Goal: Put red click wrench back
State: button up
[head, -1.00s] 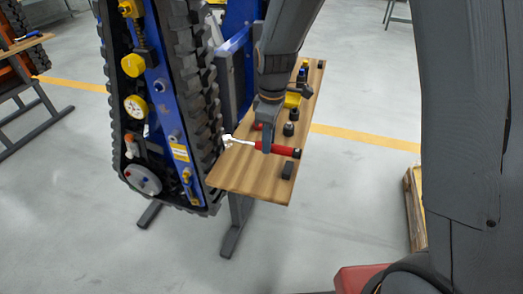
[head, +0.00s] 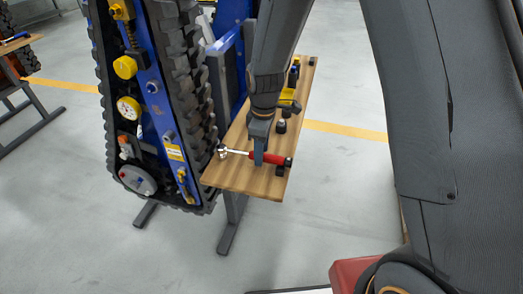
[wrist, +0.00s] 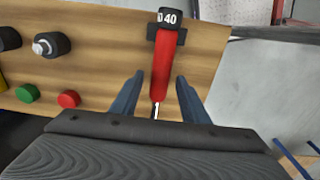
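The red click wrench (head: 272,157) lies across the near end of a wooden shelf board (head: 232,178), its silver head pointing left toward the track. In the wrist view its red handle (wrist: 162,68) runs up into a dark holder block (wrist: 180,36), with an end cap marked 40 above it. My gripper (head: 259,158) is down over the wrench. In the wrist view the gripper (wrist: 159,82) is open, one finger on each side of the handle with gaps showing. The wrench's head is hidden behind my gripper's body there.
A tall tracked carrier (head: 160,110) stands close at the left of the board. Dark sockets (head: 281,126) and a yellow item (head: 290,106) sit farther along it. The wrist view shows green (wrist: 28,93) and red (wrist: 69,99) round pieces.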

notch_tip(320, 180, up, 12)
jog(key=b, duration=0.3)
jog(key=s+d+f+m, duration=0.3)
jog(key=s+d+m, duration=1.1)
jog(key=s+d, duration=0.1)
jog(key=shift+t, duration=0.4)
jog(key=shift+s, duration=0.1)
dwell(0.5)
